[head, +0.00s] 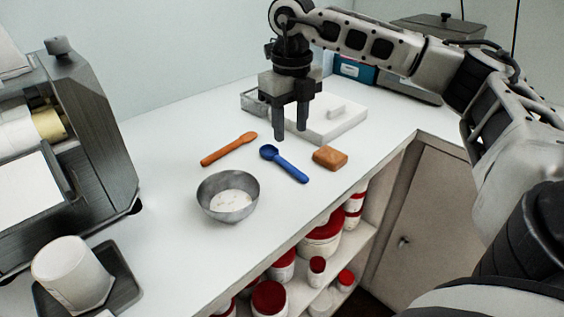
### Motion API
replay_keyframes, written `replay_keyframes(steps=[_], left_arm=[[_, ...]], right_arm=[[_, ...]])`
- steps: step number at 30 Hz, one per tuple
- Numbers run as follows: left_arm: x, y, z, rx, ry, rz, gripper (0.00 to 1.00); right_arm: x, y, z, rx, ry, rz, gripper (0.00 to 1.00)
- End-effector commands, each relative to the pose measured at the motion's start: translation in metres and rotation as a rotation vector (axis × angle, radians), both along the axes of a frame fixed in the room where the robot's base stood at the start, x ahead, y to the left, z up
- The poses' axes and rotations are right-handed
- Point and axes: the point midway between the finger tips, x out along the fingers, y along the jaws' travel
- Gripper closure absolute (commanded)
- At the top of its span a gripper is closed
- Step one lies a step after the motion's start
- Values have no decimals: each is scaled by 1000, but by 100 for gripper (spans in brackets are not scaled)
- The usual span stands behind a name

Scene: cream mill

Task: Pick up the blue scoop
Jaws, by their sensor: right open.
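The blue scoop (285,164) lies on the white counter, its round bowl at the upper left and its handle pointing to the lower right. My right gripper (290,131) is open and empty, with its fingers pointing down. In the picture its fingertips are just above the scoop's bowl end, apart from it. How high they are over the counter is hard to tell. My left gripper is not in view.
An orange utensil (229,149) lies left of the scoop, and a brown block (330,157) lies to its right. A metal bowl (228,196) stands in front. A white board (335,122) lies behind. The counter (165,165) drops off to open shelves at the right.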

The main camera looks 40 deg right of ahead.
Motion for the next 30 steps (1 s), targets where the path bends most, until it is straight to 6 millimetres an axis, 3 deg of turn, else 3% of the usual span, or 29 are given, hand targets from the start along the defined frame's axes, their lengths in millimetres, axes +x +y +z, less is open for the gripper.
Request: replay_keyframes(steps=[3,11,19,29,30], left_arm=[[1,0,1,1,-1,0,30],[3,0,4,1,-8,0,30],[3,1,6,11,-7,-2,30],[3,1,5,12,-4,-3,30],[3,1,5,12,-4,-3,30]], right_arm=[[-1,0,-20,1,2,1,58],[-2,1,-38,1,1,2,58],[-6,2,-77,2,2,1,58],[-6,2,-85,2,-1,1,58],[-6,2,-85,2,-1,1,69]])
